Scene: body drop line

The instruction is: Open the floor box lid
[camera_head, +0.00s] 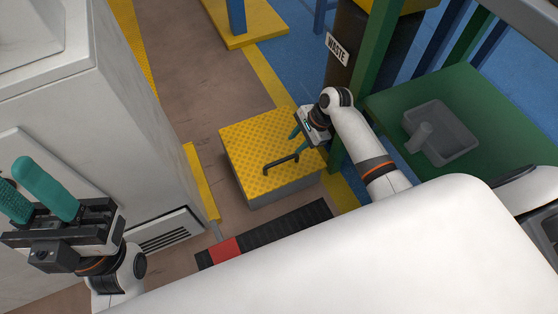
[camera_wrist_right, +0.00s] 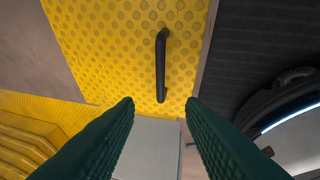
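The floor box (camera_head: 278,201) stands on the brown floor, with a yellow studded lid (camera_head: 255,143) that lies flat and closed. A black bar handle (camera_head: 281,164) is fixed on the lid near its front edge; it also shows in the right wrist view (camera_wrist_right: 161,65). My right gripper (camera_head: 295,134) is above the right part of the lid, fingers apart with nothing between them. In the right wrist view the handle's near end lies just beyond the gap between the fingertips (camera_wrist_right: 160,106). My left gripper (camera_head: 42,196) is at the far left, open and empty, away from the box.
A green table (camera_head: 480,88) with a grey bin (camera_head: 446,145) stands to the right, its green post close beside the box. A dark waste bin (camera_head: 345,55) is behind. A white cabinet (camera_head: 110,120) stands left. A black and red floor strip (camera_head: 270,232) lies in front.

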